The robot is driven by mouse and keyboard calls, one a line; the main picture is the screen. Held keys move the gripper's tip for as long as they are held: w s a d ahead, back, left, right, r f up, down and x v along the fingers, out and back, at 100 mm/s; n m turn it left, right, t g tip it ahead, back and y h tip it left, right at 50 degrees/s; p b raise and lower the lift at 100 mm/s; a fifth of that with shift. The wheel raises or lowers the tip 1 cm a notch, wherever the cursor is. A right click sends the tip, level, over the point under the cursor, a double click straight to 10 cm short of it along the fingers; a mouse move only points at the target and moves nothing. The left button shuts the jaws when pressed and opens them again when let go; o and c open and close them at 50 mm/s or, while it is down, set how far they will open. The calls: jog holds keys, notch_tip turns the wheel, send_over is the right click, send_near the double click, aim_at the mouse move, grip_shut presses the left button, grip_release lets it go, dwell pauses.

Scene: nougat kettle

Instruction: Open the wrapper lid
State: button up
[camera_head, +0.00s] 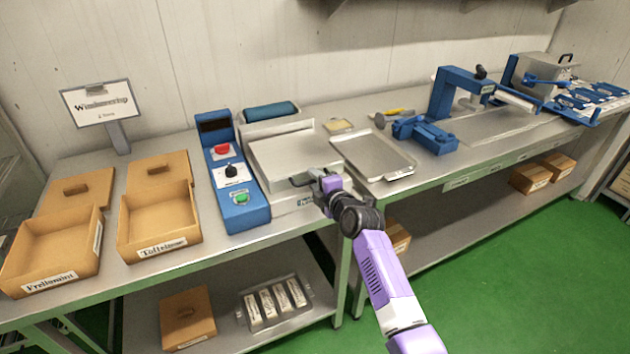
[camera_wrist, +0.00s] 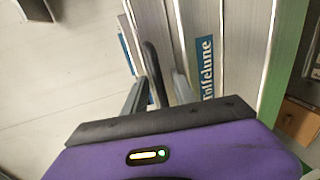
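The wrapper (camera_head: 280,195) is a grey machine with a flat pale lid (camera_head: 290,152) lying down on top. A dark handle (camera_head: 300,180) sits at the lid's front edge. My gripper (camera_head: 320,184) is at this front edge, by the handle. In the wrist view, the dark handle bar (camera_wrist: 150,60) runs between the two grey fingers of my gripper (camera_wrist: 160,92). The fingers are apart, with the bar nearer the left finger and a gap toward the right one. A blue "Toffelune" label (camera_wrist: 205,65) shows on the wrapper's front.
A blue control panel (camera_head: 232,180) with red and green buttons stands left of the lid, and a blue roll (camera_head: 270,111) behind. Wooden boxes (camera_head: 158,225) stand further left. A metal tray (camera_head: 372,155) lies close on the right. Blue machines (camera_head: 455,95) stand further right.

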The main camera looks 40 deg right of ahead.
grip_shut()
dwell(1.2)
